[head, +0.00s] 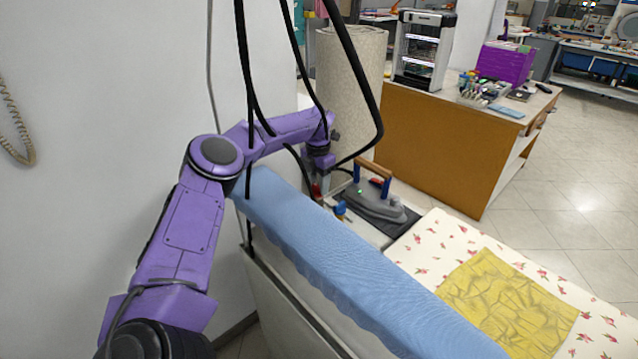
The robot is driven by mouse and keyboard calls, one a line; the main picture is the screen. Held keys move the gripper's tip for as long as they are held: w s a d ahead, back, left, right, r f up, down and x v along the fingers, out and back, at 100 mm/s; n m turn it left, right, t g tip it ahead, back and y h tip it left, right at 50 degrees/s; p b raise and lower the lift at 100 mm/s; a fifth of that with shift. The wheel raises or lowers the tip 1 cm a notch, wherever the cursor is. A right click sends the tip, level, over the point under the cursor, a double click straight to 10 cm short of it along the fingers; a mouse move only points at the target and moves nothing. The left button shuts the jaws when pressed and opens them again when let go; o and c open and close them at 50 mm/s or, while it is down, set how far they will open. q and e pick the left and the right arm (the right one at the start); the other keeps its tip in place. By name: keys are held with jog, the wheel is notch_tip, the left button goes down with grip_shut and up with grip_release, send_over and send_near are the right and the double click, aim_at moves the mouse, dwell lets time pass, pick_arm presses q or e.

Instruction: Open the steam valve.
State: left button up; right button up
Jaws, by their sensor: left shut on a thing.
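My left gripper (322,188) points down at the far end of the blue ironing board, to the left of the iron. It is shut on a small red part (316,192), which looks like the handle of the steam valve. The gripper covers most of it, so I cannot tell the angle of the handle. A small blue-handled fitting (341,209) stands just to the right of my gripper, apart from it. My right gripper is not in view.
A grey iron (376,203) with a wooden handle rests on a dark pad (407,221). The blue ironing board (340,265) runs toward me. A yellow cloth (508,305) lies on the floral cover (425,248). Black hoses (372,80) hang close to my left arm.

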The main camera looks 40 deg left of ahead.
aim_at(318, 186)
pick_arm(q)
jog(key=shift+w+a+r+m, duration=0.1)
jog(key=shift+w+r+m, duration=0.05)
jog(key=shift+r+m, duration=0.15)
jog(key=o, duration=0.8)
jog(key=shift+o, duration=1.3)
jog(key=shift+f, duration=0.15)
notch_tip(318, 186, up, 10)
jog(key=b, duration=0.1)
jog(key=shift+r, duration=0.25)
notch_tip(318, 186, down, 11)
jog(key=shift+r+p, duration=0.15)
jog(key=shift+p, duration=0.35)
